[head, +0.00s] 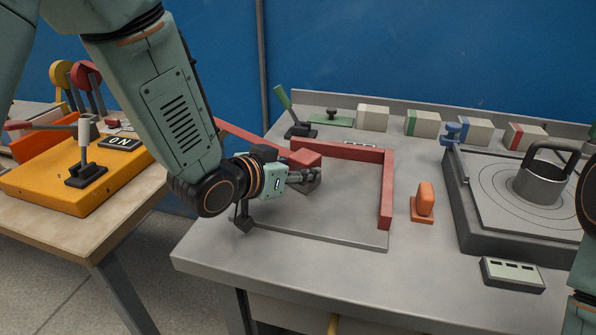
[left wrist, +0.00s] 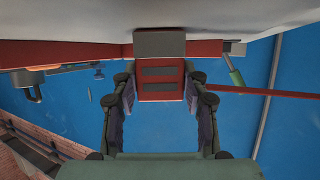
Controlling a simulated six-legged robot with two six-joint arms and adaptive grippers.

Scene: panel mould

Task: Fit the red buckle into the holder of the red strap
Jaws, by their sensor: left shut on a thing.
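My left gripper (head: 308,175) is shut on the red buckle (head: 303,159), above the left part of the mould's grey plate. In the left wrist view, the buckle (left wrist: 160,80) sits between the two fingers (left wrist: 160,95) and shows two dark slots. The red strap (head: 245,137) runs from the back left towards the buckle; it also shows in the left wrist view (left wrist: 265,92). A grey block (left wrist: 160,43), seemingly the holder, lies directly beyond the buckle; I cannot tell whether they are joined. In the head view the gripper partly hides that spot. My right gripper is out of view.
Red rails (head: 387,190) edge the plate at the back and right. An orange piece (head: 424,202) stands right of them, then a dark fixture (head: 460,225) with a metal pot-like part (head: 538,183). A green-handled lever (head: 286,100) stands behind.

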